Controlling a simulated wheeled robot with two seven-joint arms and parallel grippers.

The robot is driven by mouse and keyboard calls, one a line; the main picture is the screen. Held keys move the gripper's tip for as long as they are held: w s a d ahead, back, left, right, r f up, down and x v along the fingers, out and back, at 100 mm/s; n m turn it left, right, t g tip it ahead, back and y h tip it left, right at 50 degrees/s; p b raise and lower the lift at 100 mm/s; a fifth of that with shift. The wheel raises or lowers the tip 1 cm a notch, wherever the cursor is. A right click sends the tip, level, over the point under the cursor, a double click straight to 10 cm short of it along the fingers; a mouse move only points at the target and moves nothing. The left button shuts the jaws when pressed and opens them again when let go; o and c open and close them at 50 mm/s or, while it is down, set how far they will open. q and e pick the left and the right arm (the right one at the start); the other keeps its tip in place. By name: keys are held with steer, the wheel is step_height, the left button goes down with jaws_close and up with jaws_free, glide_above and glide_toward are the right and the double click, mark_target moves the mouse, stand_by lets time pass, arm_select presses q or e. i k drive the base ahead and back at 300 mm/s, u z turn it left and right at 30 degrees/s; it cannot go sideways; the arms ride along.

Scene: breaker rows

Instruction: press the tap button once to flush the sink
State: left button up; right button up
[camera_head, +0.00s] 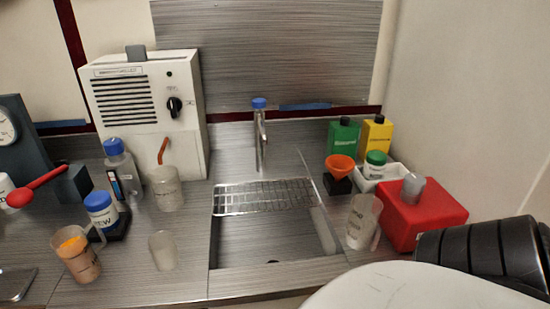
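The tap (262,140) is a slim metal post standing behind the sink. A blue button cap (259,103) sits on top of it, uncovered. The sink (270,240) is a grey rectangular basin set in the counter, with a wire rack (264,196) across its back part. No water shows from the tap. Neither of my grippers is in view. A white and black arm part, which seems to be mine, fills the lower right corner.
A white box with a dial (145,105) stands left of the tap. Beakers and bottles crowd the left counter. A red box (420,213), a clear jug (362,220), an orange funnel (340,165), and green (343,136) and yellow (376,136) bottles stand right of the sink.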

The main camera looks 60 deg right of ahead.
mark_target(259, 104)
steer(key=z, duration=1.15)
steer(key=k, duration=0.2)
steer(key=z, duration=0.65)
steer(key=i, duration=0.3)
steer(key=u, duration=0.2)
